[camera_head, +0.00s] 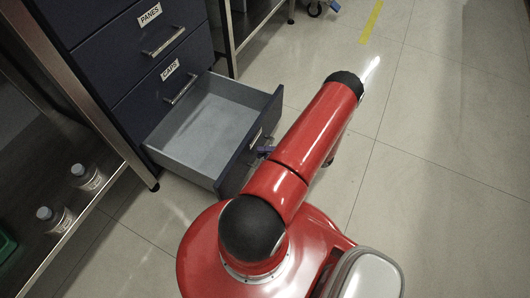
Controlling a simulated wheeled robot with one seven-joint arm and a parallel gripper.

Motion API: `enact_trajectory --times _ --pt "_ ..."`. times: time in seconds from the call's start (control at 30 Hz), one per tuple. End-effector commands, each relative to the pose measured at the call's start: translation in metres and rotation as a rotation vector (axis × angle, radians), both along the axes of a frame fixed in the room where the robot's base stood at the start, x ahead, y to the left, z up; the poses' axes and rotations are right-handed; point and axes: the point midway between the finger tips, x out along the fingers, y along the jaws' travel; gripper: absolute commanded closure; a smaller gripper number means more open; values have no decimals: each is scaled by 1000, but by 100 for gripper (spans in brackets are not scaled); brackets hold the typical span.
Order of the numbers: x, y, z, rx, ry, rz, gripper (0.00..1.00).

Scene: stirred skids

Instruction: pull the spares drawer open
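A dark blue drawer cabinet (120,52) stands at the upper left. Its lowest drawer (205,128) is pulled well out, and its grey inside is empty. The front of this open drawer faces away from me, and its label is too small and slanted to read. The two drawers above are shut and labelled PANES and CAPS. My red arm reaches over the right side of the open drawer. A small bluish part that seems to be my gripper (266,150) shows at the drawer front, mostly hidden behind my arm. I cannot tell whether it holds the handle.
A metal-framed shelf (97,118) on the left holds two white bottles (88,177) and a green object (5,243). Another metal frame (229,40) stands beyond the cabinet. A yellow floor strip (371,21) lies at the top. The tiled floor on the right is clear.

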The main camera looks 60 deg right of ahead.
Motion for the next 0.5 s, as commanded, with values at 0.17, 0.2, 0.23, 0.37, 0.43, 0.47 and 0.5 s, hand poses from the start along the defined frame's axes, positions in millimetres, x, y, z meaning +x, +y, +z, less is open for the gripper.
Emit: enact_trajectory --times 0.17,0.2,0.23,0.37,0.43,0.47,0.5 --pt "0 0 0 0 -1 1 68" --pt "0 0 0 0 -1 1 68" --pt "0 0 0 0 -1 1 68" --pt "-7 -4 0 -1 0 -1 68" --pt "-16 -8 -1 -1 0 -1 68" --pt "-20 -10 -1 -1 0 -1 68" --pt "-27 -14 -1 -1 0 -1 68"
